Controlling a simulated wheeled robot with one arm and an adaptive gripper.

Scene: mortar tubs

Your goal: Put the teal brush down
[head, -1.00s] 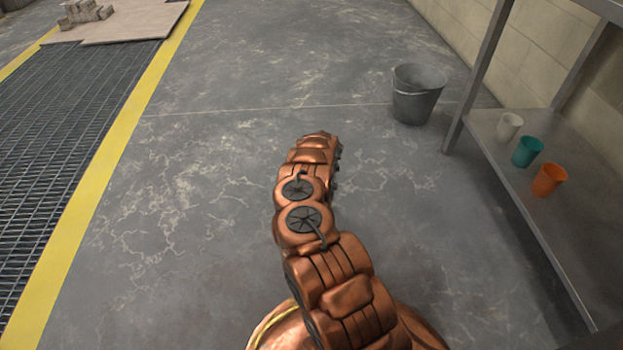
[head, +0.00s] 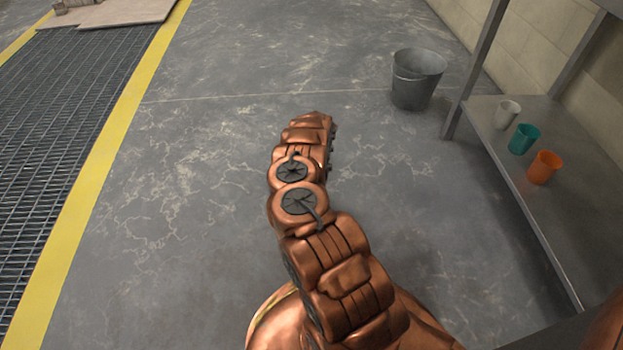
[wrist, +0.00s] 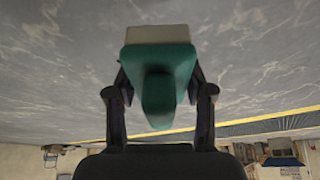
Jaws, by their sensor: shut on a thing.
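The teal brush (wrist: 160,62) fills the top middle of the wrist view, with a teal body and a pale grey end. My gripper (wrist: 160,88) is shut on it, one dark finger on each side. The floor shows behind the brush, and no surface touches it in that view. In the head view my copper arm reaches forward over the floor, and both the gripper and the brush are hidden behind it.
A grey metal shelf (head: 548,215) at the right holds a white cup (head: 507,115), a teal cup (head: 523,139) and an orange cup (head: 543,167). A grey bucket (head: 416,79) stands on the floor beyond. A floor grating (head: 70,130) with a yellow edge lies left. The middle floor is clear.

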